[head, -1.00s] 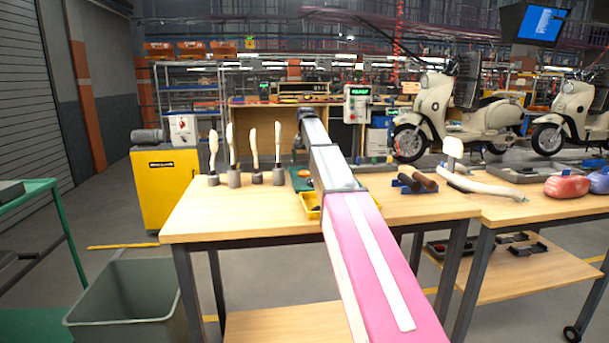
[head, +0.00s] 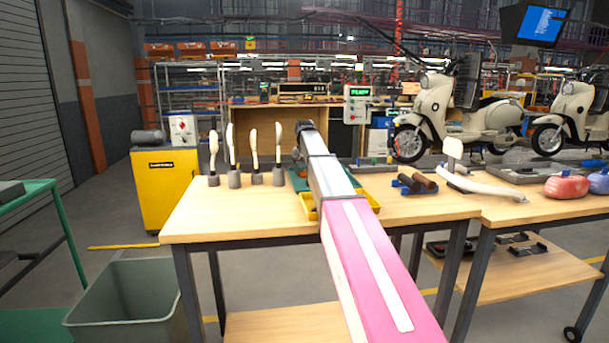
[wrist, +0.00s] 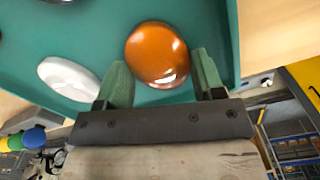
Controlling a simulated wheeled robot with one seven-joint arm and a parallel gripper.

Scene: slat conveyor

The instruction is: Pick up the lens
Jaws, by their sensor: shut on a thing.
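An orange, glossy round lens (wrist: 157,54) is in the wrist view, over the green tray (wrist: 200,20). My gripper (wrist: 160,62) has its two green fingers on either side of the lens and is shut on it. A white lens (wrist: 70,78) lies in the tray to the left, beside the left finger. Parts of other lenses show at the upper left edge. In the head view the green tray (head: 299,181) sits on the wooden table, partly behind my arm. The lens and fingertips cannot be made out there.
A yellow bin (head: 308,206) is at the tray's near side. Several upright pale tools (head: 254,155) in dark holders stand left of it. Dark cylinders in a blue holder (head: 407,185) lie to the right. The table (head: 240,215) is bare in front.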

